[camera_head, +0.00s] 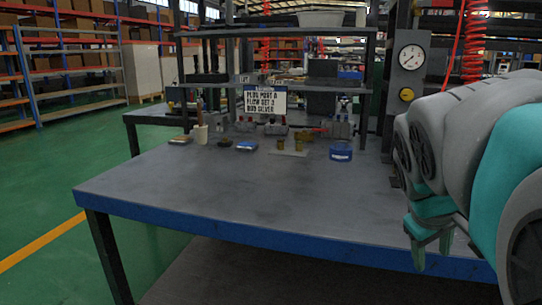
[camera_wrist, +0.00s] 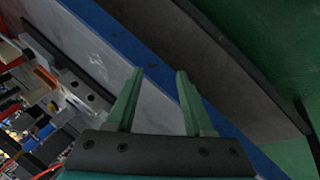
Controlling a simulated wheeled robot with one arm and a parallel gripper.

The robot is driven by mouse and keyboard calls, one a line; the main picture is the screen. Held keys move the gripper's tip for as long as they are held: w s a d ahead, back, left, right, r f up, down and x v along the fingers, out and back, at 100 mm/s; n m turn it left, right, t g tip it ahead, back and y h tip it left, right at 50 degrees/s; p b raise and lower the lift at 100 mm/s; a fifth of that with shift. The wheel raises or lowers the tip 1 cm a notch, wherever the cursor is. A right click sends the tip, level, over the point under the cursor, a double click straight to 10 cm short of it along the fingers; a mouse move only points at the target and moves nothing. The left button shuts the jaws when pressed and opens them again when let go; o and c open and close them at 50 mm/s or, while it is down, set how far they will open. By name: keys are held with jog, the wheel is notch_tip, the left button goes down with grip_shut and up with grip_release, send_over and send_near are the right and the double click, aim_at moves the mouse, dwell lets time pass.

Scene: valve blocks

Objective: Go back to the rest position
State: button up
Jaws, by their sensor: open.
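My gripper (camera_head: 431,243) is at the right of the head view, pointing down near the front right edge of the workbench (camera_head: 230,195). In the wrist view my gripper (camera_wrist: 155,95) shows two green fingers spread apart with nothing between them. The bench's blue front edge passes behind the fingers. The small valve parts stand far from my gripper, toward the back of the bench. My grey and teal arm hides the bench's right end.
A sign (camera_head: 265,100) with printed text stands at the back of the bench. A gauge (camera_head: 412,57) is at the right. The bench's middle and front are clear.

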jog(key=s+a+f+m+g+y, duration=0.1)
jog(key=s+a+f+g+y, duration=0.1)
jog(key=s+a+f, duration=0.4)
jog(key=s+a+f+m+g+y, duration=0.1)
jog(key=s+a+f+g+y, duration=0.1)
jog(key=s+a+f, duration=0.5)
jog(key=s+f+g, duration=0.1)
jog(key=s+f, duration=0.4)
jog(key=s, duration=0.1)
jog(key=shift+s+f+m, duration=0.25)
jog(key=shift+s+m, duration=0.15)
jog(key=shift+d, duration=0.15)
